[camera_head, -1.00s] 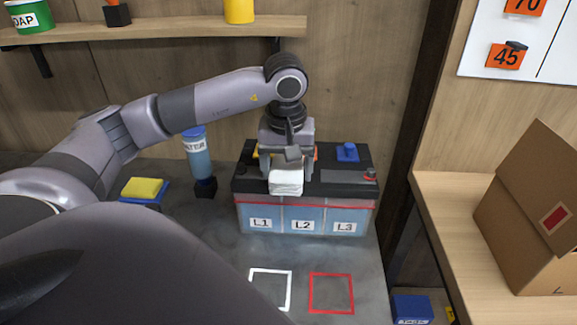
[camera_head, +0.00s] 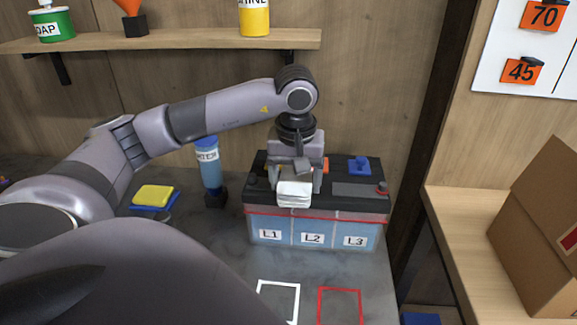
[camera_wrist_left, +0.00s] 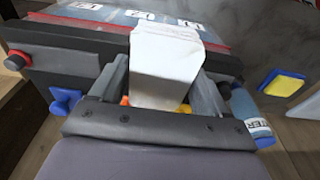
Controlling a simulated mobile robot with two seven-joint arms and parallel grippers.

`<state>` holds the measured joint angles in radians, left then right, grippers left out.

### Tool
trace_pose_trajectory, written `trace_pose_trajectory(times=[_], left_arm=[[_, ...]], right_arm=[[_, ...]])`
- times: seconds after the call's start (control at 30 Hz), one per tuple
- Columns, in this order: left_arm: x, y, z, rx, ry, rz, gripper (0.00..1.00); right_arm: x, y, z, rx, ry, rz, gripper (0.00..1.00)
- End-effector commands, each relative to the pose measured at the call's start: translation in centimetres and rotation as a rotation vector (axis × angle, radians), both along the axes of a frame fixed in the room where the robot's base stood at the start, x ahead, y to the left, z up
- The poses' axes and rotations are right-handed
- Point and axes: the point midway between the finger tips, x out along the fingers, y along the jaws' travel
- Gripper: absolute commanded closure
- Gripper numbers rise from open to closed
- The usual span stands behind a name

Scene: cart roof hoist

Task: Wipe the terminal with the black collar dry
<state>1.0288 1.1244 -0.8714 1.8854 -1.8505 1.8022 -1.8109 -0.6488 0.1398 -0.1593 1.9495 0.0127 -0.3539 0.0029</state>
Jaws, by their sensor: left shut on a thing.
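My left gripper (camera_head: 294,178) is shut on a white folded cloth (camera_head: 294,195). It holds the cloth at the front edge of the battery's black top, above the L1 and L2 labels. The battery (camera_head: 270,222) has a black lid and a pale blue, clear-looking body. A small dark post (camera_head: 252,181) at the lid's left front looks like the black-collared terminal, left of the cloth and apart from it. A red-collared terminal (camera_head: 382,187) stands at the right end. In the left wrist view the cloth (camera_wrist_left: 165,65) sits between both fingers. My right gripper is not in view.
A blue cap (camera_head: 359,165) is on the lid. White (camera_head: 278,284) and red (camera_head: 340,291) outlined squares mark clear bench in front. A cardboard box (camera_head: 540,230) is at the right.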

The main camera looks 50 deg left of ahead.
Motion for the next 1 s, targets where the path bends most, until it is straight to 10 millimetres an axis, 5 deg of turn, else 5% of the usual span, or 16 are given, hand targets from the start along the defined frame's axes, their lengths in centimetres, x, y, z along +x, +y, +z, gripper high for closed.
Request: trace_pose_trajectory(times=[0.27,1.0], left_arm=[[0.5,-0.6,0.0,-0.001,-0.001,0.0,0.54],[-1.3,1.5,-0.3,0.0,0.004,-0.001,0.54]], right_arm=[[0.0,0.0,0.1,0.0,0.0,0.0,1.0],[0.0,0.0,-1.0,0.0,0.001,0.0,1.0]])
